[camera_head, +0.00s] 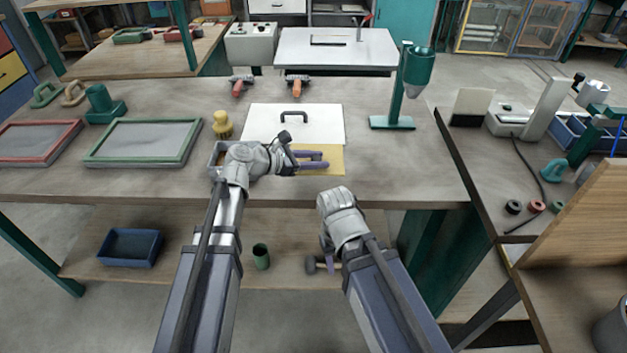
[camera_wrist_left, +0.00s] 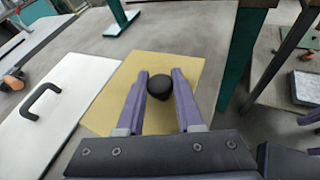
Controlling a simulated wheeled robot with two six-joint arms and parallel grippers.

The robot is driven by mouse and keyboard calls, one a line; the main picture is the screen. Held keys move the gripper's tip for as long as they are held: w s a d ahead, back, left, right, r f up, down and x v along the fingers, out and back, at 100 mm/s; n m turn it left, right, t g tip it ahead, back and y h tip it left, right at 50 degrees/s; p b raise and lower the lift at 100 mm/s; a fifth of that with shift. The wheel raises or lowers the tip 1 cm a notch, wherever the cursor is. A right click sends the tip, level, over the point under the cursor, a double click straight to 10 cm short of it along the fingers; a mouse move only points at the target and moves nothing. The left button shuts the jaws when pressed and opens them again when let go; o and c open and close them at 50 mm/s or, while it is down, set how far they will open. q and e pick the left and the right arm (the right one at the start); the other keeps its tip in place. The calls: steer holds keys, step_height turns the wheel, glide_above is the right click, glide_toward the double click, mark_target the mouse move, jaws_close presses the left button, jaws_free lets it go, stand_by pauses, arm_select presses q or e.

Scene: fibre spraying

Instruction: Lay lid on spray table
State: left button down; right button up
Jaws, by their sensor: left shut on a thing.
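My left gripper (camera_head: 318,160) reaches over the front of the bench, its purple fingers shut on a round black knob, which shows between them in the left wrist view (camera_wrist_left: 160,88). A flat ochre sheet (camera_wrist_left: 187,66) lies below the knob; I cannot tell whether they are joined. The sheet also shows in the head view (camera_head: 335,158). A white panel with a black handle (camera_head: 320,117) lies flat beside it. A white-topped table (camera_head: 370,47) stands behind the bench.
A green stand with a cup (camera_head: 417,70) rises right of the panel. Green-framed (camera_head: 145,143) and red-framed (camera_head: 40,142) screens lie left. A yellow object (camera_head: 222,125) stands near the panel. Two orange-handled tools (camera_head: 297,85) lie at the bench's back. A wooden board (camera_head: 580,220) rises at right.

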mark_target(316, 184)
arm_select(q)
steer(key=shift+f+b, duration=2.1)
steer(key=shift+f, duration=0.55)
steer(key=shift+f, duration=0.1)
steer(key=shift+f, duration=0.15)
steer(key=c, duration=0.6)
jaws_free()
steer(key=shift+o, duration=0.2)
